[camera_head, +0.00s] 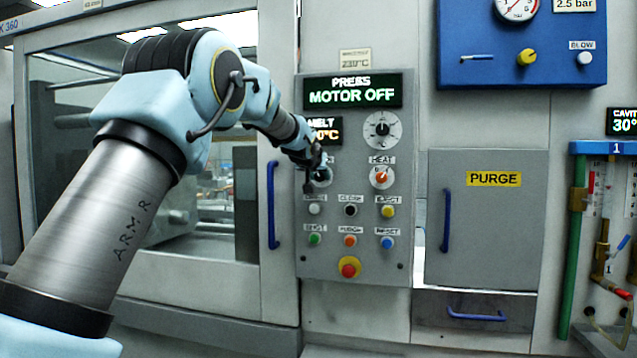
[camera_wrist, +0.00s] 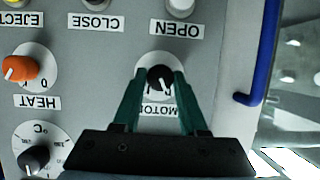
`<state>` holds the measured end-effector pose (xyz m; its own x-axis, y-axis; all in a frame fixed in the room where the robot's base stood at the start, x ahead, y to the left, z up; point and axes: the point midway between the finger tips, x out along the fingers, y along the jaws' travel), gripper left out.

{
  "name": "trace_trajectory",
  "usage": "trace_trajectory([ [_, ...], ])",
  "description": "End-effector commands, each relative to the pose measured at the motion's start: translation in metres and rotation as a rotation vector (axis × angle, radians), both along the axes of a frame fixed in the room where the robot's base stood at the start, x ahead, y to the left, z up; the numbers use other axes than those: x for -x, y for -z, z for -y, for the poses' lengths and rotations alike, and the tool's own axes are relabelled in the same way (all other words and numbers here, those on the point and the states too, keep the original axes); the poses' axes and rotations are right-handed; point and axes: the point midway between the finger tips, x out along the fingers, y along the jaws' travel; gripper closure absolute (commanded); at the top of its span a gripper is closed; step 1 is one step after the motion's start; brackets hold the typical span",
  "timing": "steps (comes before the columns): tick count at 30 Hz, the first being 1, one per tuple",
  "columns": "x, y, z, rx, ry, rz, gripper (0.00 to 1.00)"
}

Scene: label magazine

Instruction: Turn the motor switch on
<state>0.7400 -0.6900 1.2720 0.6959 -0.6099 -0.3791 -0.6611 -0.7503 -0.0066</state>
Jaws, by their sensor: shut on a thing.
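The motor switch (camera_wrist: 160,79) is a black knob on a round white dial, marked by a MOTOR label that shows upside down in the wrist view. My gripper (camera_wrist: 161,76) has its two green fingers on either side of the knob and is shut on it. In the head view my gripper (camera_head: 312,170) is at the upper left of the control panel (camera_head: 340,262), and it partly covers the motor switch (camera_head: 322,176). The display (camera_head: 352,92) above reads PRESS MOTOR OFF. The knob's exact pointing direction is hard to read.
The orange HEAT knob (camera_head: 381,176) is right of the motor switch. Several coloured buttons lie below, with a red emergency button (camera_head: 348,268) at the bottom. A blue door handle (camera_head: 272,205) stands close on the left. A grey PURGE door (camera_head: 485,230) is at the right.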

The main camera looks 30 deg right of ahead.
Motion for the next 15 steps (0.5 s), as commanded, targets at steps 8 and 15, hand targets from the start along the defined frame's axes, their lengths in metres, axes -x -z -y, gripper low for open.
trace_trajectory([
  [8,0.0026,0.0072,0.0029,-0.181,0.001,0.174,1.0],
  [15,0.0028,0.0079,0.0034,-0.349,0.0,0.329,1.0],
])
